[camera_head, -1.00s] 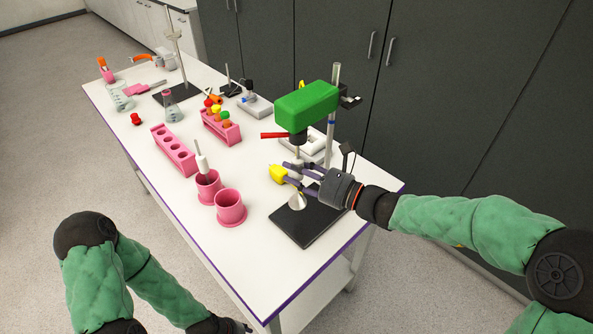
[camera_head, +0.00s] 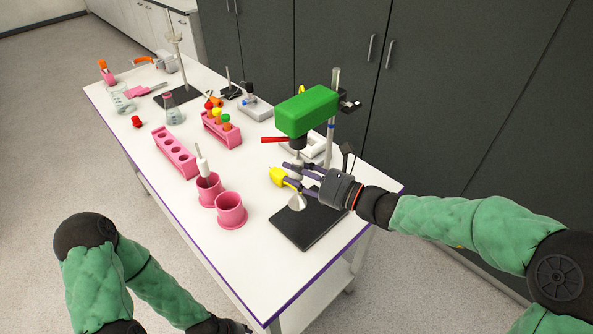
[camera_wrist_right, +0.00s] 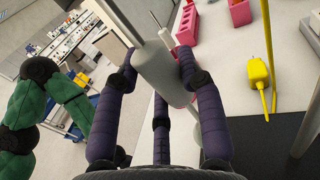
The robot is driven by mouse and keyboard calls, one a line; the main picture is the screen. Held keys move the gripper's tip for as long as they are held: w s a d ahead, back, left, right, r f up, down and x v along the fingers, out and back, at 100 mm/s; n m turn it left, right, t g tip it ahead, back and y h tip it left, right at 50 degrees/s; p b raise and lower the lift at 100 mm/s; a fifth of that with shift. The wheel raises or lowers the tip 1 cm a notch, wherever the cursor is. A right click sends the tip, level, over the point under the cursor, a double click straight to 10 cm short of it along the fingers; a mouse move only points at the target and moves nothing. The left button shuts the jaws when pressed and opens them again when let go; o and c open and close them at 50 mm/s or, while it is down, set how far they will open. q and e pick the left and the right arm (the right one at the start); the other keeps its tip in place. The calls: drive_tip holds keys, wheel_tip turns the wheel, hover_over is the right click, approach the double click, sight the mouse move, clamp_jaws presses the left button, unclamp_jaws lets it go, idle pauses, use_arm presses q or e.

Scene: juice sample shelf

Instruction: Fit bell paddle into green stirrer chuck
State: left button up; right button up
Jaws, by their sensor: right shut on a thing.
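The green stirrer (camera_head: 307,110) is clamped on a metal stand, with its dark chuck (camera_head: 298,142) facing down. My right gripper (camera_head: 300,174) is shut on the bell paddle's pale shaft section, just below the chuck. The paddle's silvery bell (camera_head: 297,201) hangs under the fingers, above the black stand base (camera_head: 318,225). In the right wrist view the fingers close around the paddle's grey-white thick part (camera_wrist_right: 160,72), with a thin rod rising from it. Whether the rod's top touches the chuck is hidden. My left gripper (camera_head: 238,327) is barely visible at the bottom edge.
A yellow object (camera_head: 279,176) is close beside the right fingers; it also shows in the wrist view (camera_wrist_right: 258,74). Two pink cups (camera_head: 230,210) stand to the left, one holding a white-handled tool. Pink racks (camera_head: 174,152) and flasks are farther back. The table's front corner is clear.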

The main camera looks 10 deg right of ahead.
drive_tip(key=shift+r+p, duration=0.75)
drive_tip(key=shift+r, duration=0.3)
drive_tip(key=shift+w+d+r, duration=0.1)
drive_tip(key=shift+r, duration=0.2)
idle(0.3)
drive_tip(key=o, duration=1.3)
drive_tip(key=shift+f, duration=0.1)
drive_tip(key=shift+f, duration=0.1)
drive_tip(key=v, duration=1.2)
